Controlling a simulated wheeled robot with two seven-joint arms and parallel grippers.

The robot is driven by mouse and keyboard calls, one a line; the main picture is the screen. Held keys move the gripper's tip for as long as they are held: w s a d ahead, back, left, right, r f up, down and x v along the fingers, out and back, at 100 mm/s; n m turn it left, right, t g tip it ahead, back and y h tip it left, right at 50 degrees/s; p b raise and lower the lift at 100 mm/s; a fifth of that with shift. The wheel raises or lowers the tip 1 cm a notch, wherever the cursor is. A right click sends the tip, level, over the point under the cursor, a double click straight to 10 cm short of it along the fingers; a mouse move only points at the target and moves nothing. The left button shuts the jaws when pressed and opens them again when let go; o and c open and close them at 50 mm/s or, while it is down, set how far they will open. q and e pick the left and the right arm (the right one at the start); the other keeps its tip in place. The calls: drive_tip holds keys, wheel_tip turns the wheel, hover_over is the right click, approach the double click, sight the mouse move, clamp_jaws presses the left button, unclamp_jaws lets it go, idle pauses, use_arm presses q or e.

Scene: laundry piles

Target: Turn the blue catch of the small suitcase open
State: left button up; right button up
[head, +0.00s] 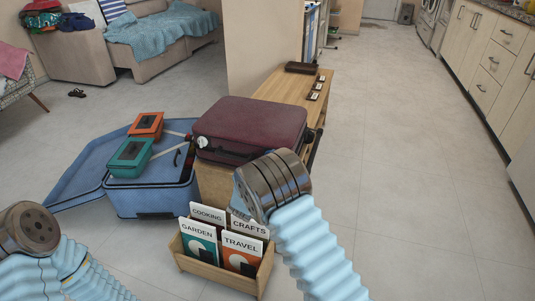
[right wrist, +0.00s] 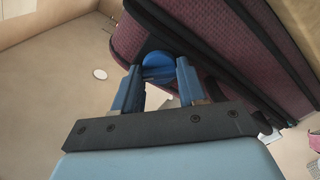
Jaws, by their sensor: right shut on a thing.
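The small maroon suitcase (head: 252,125) lies shut on the wooden bench, its front side facing me. In the right wrist view its ribbed maroon side and black trim (right wrist: 205,35) fill the upper right. The blue catch (right wrist: 165,61) is at the suitcase's edge, between the fingertips of my right gripper (right wrist: 158,76), which is shut on it. How far the catch is turned I cannot tell. In the head view my right wrist is in front of the suitcase's lower right, and the fingers and catch are hidden. My left wrist is at the lower left; its gripper fingers are not visible.
A wooden box of cards (head: 222,277) stands below the suitcase. Small dark items lie on the bench (head: 283,92) behind. The floor at right is clear.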

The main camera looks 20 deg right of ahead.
drive_tip(key=shift+a+n+p, duration=0.15)
drive_tip(key=shift+n+p, duration=2)
drive_tip(key=shift+n, duration=2.35)
drive_tip(key=shift+f, duration=0.1)
drive_tip(key=o, duration=1)
drive_tip(key=shift+o, duration=0.2)
drive_tip(key=b+v, duration=0.1)
drive_tip(key=v, duration=1.2)
drive_tip(key=shift+s+a, duration=0.2)
drive_tip(key=shift+s, duration=0.1)
drive_tip(key=shift+f, duration=0.1)
